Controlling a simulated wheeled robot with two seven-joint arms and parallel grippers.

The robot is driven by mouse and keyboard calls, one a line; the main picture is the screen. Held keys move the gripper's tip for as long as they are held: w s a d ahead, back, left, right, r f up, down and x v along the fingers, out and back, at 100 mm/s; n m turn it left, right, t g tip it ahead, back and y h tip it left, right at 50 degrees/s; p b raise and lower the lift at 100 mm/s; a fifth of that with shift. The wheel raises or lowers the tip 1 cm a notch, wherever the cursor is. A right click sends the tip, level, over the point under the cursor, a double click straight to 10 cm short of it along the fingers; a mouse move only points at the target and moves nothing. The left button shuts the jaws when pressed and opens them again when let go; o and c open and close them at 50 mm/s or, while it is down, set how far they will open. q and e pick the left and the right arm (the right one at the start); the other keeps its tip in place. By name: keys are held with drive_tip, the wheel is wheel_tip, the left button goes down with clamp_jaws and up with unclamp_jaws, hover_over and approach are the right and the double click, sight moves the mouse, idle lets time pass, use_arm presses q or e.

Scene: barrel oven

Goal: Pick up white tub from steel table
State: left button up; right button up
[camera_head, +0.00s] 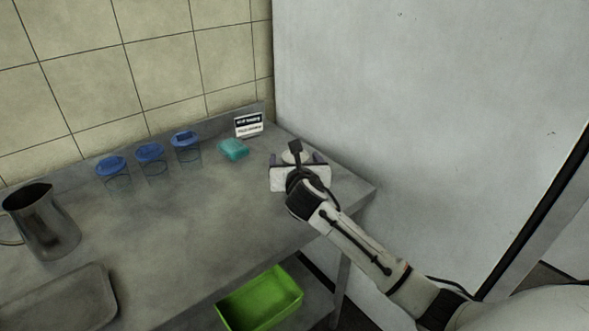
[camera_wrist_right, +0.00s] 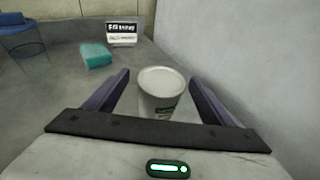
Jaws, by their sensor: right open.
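The white tub (camera_wrist_right: 161,92) stands upright on the steel table (camera_head: 180,230) near its right end. In the right wrist view it is between the two fingers of my right gripper (camera_wrist_right: 162,95), with gaps on both sides. The gripper is open and its fingers do not touch the tub. In the head view, my right gripper (camera_head: 302,160) and wrist hide most of the tub; only its pale top (camera_head: 294,156) shows. My left gripper is in neither view.
A teal block (camera_head: 233,149) and a small sign (camera_head: 248,124) stand left of the tub. Several blue-lidded clear containers (camera_head: 150,153), a metal pitcher (camera_head: 40,222) and a tray (camera_head: 62,300) are further left. A grey wall (camera_head: 420,90) rises close on the right. A green bin (camera_head: 262,300) sits below.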

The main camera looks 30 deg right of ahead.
drive_tip(key=shift+x, duration=2.6)
drive_tip(key=shift+s+d+f, duration=0.1)
drive_tip(key=shift+f, duration=0.05)
drive_tip(key=c, duration=1.3)
drive_tip(key=shift+c, duration=1.1)
